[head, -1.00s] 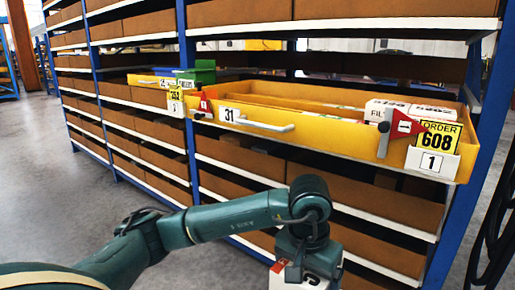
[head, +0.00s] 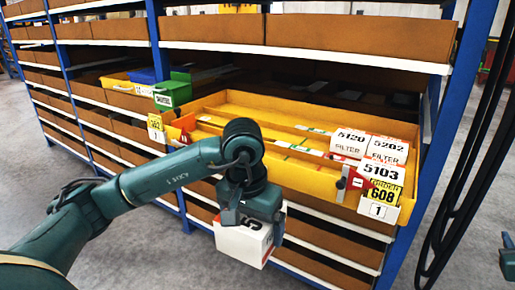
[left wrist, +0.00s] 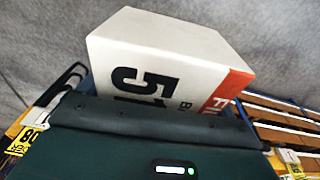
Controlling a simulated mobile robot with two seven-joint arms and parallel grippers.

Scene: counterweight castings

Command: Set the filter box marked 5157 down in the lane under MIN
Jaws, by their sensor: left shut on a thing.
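My left gripper (head: 254,222) is shut on a white filter box (head: 240,243). The box hangs in front of the shelf, lower than the yellow drawer and outside it. In the left wrist view the box (left wrist: 165,55) shows a black "51" and an orange-red band; the rest of its number is hidden by the gripper. The yellow drawer (head: 225,97) is pulled out and split into long lanes. Boxes marked 5120 (head: 350,142), 5202 (head: 388,149) and 5103 (head: 381,173) stand at its right end. I cannot read MIN anywhere.
A red flag on a grey lever (head: 343,184) and an order 608 card (head: 384,194) stand at the drawer's front right. Green (head: 175,92) and blue (head: 148,75) bins sit to its left. A blue post (head: 440,130) and black cables (head: 480,150) are at right.

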